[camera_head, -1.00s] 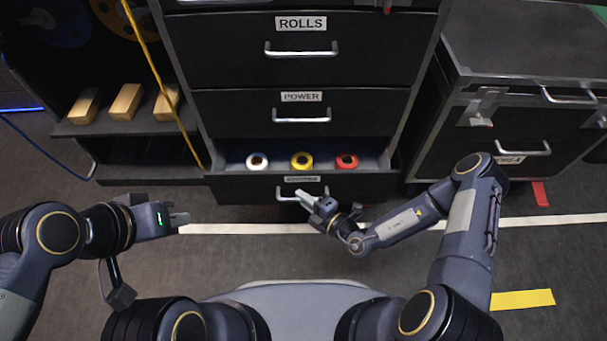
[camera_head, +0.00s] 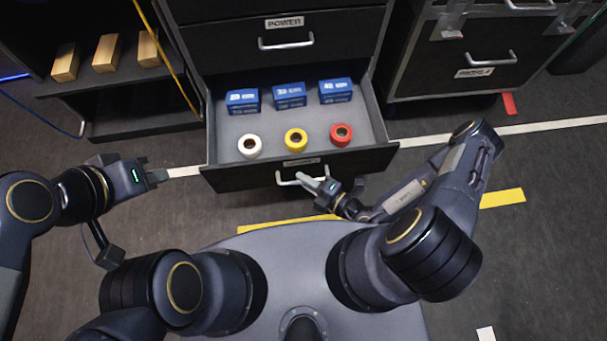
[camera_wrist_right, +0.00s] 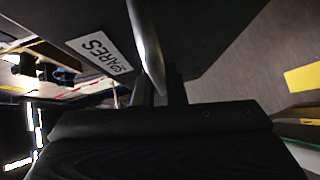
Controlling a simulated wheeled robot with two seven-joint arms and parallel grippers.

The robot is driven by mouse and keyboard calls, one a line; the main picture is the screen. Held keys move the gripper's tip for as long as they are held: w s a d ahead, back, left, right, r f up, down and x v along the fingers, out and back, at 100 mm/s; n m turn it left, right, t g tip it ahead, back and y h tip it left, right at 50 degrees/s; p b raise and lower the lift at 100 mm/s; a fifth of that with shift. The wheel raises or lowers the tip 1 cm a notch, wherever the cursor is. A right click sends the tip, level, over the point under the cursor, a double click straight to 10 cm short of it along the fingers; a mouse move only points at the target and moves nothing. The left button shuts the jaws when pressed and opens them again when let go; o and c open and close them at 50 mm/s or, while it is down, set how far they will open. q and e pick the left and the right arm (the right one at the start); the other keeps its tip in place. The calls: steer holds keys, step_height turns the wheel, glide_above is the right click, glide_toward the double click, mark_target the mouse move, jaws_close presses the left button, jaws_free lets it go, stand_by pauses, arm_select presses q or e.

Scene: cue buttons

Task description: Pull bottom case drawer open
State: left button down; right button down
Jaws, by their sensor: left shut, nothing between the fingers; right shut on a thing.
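The bottom case drawer (camera_head: 240,178) is pulled well out and shows its grey inside. It holds white (camera_head: 249,146), yellow (camera_head: 296,140) and red (camera_head: 341,134) rolls near the front and several blue boxes (camera_head: 290,95) behind them. My right gripper (camera_head: 312,184) is shut on the drawer's metal handle (camera_head: 290,182). In the right wrist view the handle bar (camera_wrist_right: 146,45) runs between the fingers, beside a label reading SPARES (camera_wrist_right: 100,53). My left gripper (camera_head: 156,178) is shut and empty, left of the drawer and apart from it.
The closed POWER drawer (camera_head: 330,40) is above the open one. Wooden blocks (camera_head: 107,53) sit on a shelf at left, near a yellow cable (camera_head: 165,55). Another black case (camera_head: 480,60) stands at right. Floor on both sides of the drawer is clear.

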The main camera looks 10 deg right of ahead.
steer(key=shift+s, duration=0.15)
steer(key=c, duration=1.5)
jaws_free()
steer(key=p+v, duration=0.1)
steer(key=v, duration=0.6)
steer(key=shift+s+d, duration=0.3)
